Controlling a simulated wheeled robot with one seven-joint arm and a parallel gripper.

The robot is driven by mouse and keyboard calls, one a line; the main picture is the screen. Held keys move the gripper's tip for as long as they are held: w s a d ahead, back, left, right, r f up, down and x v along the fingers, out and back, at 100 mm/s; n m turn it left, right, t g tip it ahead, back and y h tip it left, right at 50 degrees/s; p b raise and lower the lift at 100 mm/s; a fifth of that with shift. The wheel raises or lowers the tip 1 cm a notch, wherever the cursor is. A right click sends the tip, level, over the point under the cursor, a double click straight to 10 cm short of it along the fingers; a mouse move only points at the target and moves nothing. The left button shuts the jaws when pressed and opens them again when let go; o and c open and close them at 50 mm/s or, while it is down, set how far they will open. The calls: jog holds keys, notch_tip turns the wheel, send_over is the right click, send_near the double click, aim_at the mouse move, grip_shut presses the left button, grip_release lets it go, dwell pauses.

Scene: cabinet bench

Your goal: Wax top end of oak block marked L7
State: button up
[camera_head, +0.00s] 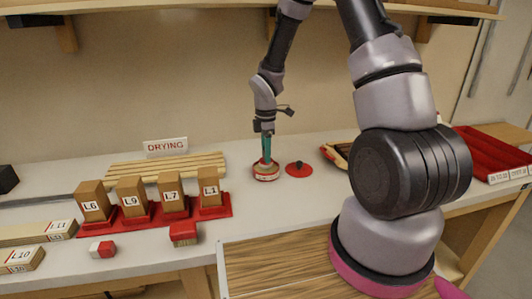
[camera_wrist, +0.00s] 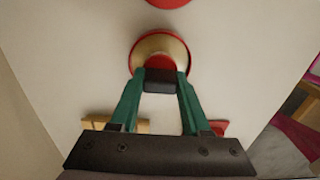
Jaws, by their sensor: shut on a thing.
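The oak block marked L7 (camera_head: 172,194) stands upright in a red holder, third from left in a row with L6, L9 and L1 in the head view. Its top end is bare to view; whether it carries wax cannot be told. My gripper (camera_head: 265,158) is away to the right of the blocks, pointing down over a round red-rimmed tin (camera_head: 266,175). In the wrist view my gripper (camera_wrist: 160,82) has its green fingers shut on a small dark handle (camera_wrist: 160,75). The tin (camera_wrist: 176,47) shows tan inside. The handle's lower end is hidden.
A red disc with a dark knob (camera_head: 299,169) lies right of the tin. Behind the blocks is a slatted rack (camera_head: 150,169) with a DRYING sign (camera_head: 166,146). Loose blocks L10 (camera_head: 20,260) and L11 (camera_head: 50,230) lie front left. A red tray (camera_head: 490,150) is far right.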

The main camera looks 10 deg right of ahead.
jog(key=shift+f, duration=0.55)
dwell(1.4)
jog(key=shift+r, duration=3.5)
